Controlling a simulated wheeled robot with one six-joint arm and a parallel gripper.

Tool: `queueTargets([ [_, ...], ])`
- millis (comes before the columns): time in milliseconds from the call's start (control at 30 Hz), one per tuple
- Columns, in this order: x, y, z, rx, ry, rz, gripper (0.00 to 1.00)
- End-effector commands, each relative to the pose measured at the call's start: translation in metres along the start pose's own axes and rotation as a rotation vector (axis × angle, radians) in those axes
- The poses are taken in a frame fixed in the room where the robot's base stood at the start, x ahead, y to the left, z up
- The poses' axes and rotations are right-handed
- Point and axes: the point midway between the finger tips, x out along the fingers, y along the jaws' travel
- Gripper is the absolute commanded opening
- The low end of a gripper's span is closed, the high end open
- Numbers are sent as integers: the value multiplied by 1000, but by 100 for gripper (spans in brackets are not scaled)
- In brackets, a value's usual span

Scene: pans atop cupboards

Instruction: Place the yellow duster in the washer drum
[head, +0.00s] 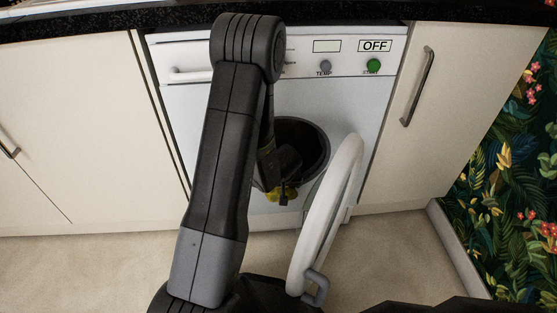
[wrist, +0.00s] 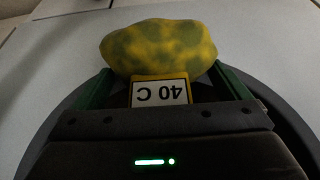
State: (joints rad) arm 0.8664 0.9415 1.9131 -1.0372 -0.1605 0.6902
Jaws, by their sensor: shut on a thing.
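The yellow duster (wrist: 158,45) has darker greenish patches and a tag reading "40 C". My gripper (wrist: 165,85) is shut on it, with the green fingers on either side of its near edge. In the head view the duster (head: 283,194) shows as a small yellow patch below my gripper (head: 284,184), at the lower part of the drum opening. The white washer (head: 340,95) has its round door open, swung toward me on the right. The dark drum (head: 310,140) is partly hidden by my arm. I cannot tell how deep the duster sits relative to the opening's rim.
The open washer door (head: 325,220) stands close to the right of my gripper. Cream cupboards (head: 445,110) flank the washer on both sides. The washer's display reads "OFF". Bare floor (head: 110,270) lies in front, and a floral wall (head: 515,150) is at the far right.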

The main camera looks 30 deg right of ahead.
Motion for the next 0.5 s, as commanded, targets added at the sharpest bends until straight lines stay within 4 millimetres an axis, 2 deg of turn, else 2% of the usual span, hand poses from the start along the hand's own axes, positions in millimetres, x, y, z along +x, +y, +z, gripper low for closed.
queueTargets([
  [167, 8, 1, -25, -1, 0, 2, 71],
  [300, 16, 0, -56, -2, -2, 1, 71],
  [500, 28, 1, -88, -1, -2, 0, 71],
])
